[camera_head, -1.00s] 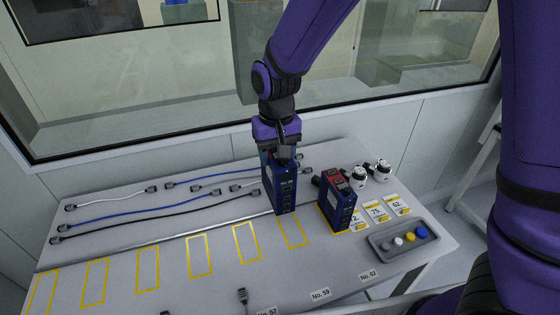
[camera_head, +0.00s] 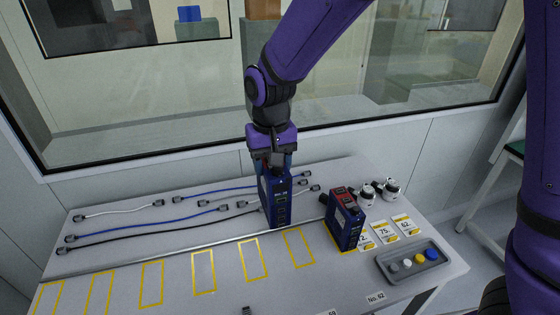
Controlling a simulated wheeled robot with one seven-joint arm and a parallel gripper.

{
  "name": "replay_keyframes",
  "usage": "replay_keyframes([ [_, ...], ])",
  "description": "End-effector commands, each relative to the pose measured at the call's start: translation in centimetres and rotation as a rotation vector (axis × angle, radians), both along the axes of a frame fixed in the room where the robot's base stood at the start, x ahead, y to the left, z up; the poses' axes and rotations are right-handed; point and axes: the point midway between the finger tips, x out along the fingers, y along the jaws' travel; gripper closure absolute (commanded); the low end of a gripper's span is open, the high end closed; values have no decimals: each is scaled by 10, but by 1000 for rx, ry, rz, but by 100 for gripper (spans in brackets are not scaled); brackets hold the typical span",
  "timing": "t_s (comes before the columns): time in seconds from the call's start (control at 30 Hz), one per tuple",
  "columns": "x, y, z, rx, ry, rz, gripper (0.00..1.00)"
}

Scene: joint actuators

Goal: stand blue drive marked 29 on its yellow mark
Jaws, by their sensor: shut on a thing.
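My gripper (camera_head: 274,164) is shut on the top of a blue drive (camera_head: 274,201), which hangs upright at the rear of the row of yellow marks. The label on its front is too small to read surely. The drive is behind the gap between two empty yellow outlines (camera_head: 252,260) and (camera_head: 299,248); I cannot tell whether its bottom touches the table. Another blue drive with a red top (camera_head: 345,221) stands on the yellow mark at the right end of the row.
The table (camera_head: 120,245) has several empty yellow outlines at left. Cables (camera_head: 150,223) lie along the back. White-and-black round parts (camera_head: 389,188), number cards (camera_head: 383,231) and a grey tray with coloured buttons (camera_head: 412,262) are at the right. A window wall stands behind.

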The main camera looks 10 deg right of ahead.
Motion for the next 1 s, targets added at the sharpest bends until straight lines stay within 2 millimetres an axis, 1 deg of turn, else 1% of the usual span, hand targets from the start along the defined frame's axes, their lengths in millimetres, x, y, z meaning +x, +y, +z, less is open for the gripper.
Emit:
replay_keyframes([
  [0.1,-2,12,1,2,-3,2,100],
  [0.7,-14,69,1,1,-2,2,100],
  [0.83,-16,79,0,1,-2,1,100],
  [1.0,-17,83,1,2,-3,0,100],
])
